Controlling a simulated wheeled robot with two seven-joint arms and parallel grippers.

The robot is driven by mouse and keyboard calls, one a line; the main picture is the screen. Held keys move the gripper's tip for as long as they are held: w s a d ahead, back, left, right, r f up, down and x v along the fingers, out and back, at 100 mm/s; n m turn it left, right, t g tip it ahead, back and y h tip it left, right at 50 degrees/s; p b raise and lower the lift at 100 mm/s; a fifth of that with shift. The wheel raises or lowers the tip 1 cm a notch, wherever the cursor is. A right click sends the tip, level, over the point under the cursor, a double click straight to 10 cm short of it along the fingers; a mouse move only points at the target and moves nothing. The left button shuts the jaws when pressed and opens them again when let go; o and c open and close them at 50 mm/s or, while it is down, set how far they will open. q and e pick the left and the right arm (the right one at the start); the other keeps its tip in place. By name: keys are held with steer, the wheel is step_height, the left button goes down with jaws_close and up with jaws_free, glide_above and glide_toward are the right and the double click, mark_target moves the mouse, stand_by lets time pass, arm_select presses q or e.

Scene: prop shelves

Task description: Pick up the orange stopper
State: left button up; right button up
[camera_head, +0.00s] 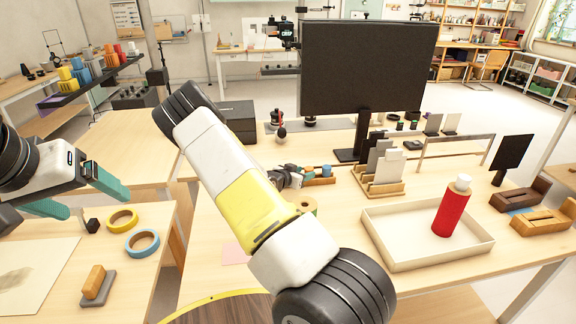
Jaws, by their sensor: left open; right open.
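I cannot single out the orange stopper with certainty. An orange-brown block (95,281) sits upright on a small grey base on the near left table. Small orange and blue pieces (318,174) stand in a wooden holder behind my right arm. Orange, yellow and red pieces (110,58) stand on a dark rack at the far left. My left gripper (78,197) hangs over the left table with its teal fingers wide apart and nothing between them. It is above and behind the orange-brown block, apart from it.
Yellow tape (122,219) and blue tape (142,243) lie on the left table. On the right table are a cream tray (402,262) holding a red bottle (452,207), a card rack (379,183) and a large black monitor (366,68). A gap separates the tables.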

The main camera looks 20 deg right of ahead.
steer(key=x, duration=0.4)
steer(key=shift+d, duration=0.1)
steer(key=shift+s, duration=0.1)
jaws_close()
